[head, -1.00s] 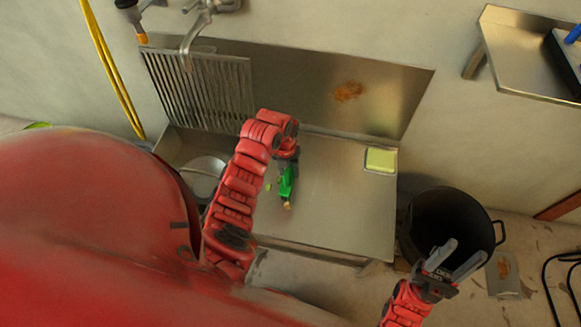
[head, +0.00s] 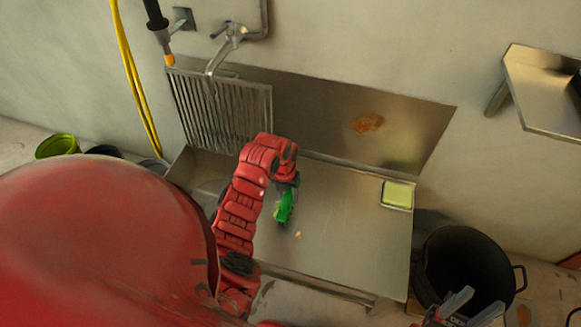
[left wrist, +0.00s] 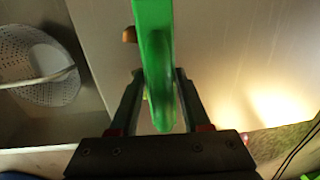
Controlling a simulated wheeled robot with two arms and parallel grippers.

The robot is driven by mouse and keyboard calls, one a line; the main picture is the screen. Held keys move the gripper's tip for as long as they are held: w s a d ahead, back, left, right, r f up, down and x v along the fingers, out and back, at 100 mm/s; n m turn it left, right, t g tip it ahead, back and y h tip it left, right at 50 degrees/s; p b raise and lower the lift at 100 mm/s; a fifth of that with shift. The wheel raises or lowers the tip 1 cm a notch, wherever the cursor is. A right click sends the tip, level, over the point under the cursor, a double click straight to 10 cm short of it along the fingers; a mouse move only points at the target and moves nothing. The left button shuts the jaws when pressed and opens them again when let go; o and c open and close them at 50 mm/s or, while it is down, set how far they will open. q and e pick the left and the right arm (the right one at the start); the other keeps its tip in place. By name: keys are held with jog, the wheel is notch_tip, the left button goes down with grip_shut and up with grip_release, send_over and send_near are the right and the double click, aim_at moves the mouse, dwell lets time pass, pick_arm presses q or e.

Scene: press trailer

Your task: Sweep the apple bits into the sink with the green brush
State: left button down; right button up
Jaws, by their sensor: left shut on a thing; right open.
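My left gripper (head: 289,184) is shut on the green brush (head: 285,207) and holds it over the steel counter (head: 340,230), just right of the sink basin (head: 203,175). In the left wrist view the brush (left wrist: 154,40) runs between the fingers (left wrist: 158,105). A small brownish apple bit (head: 298,236) lies on the counter, apart from the brush in the head view. A pale bit (head: 277,210) shows at the brush's left side. In the left wrist view a brown bit (left wrist: 129,35) shows left of the brush. My right gripper (head: 466,306) is open and empty at the lower right.
A white colander (left wrist: 40,65) sits in the basin, which my left arm partly hides in the head view.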

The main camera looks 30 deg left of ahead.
pick_arm(q)
jog(key=shift+s+a+f+b, duration=0.1)
jog(key=shift+a+f+b, duration=0.05)
jog(key=shift+a+b, duration=0.45)
jog(key=shift+s+a+b, duration=0.2)
jog(key=shift+a+b, duration=0.3)
jog(key=shift+b, duration=0.15)
jog(key=a+b, duration=0.2)
jog(key=shift+s+b, duration=0.25)
jog(key=shift+b, duration=0.05)
jog(key=shift+s+a+b, duration=0.15)
jog(key=shift+a+b, duration=0.15)
jog(key=shift+b, duration=0.05)
jog(key=shift+r, duration=0.2)
notch_tip(320, 180, up, 9)
jog(key=p, duration=0.9)
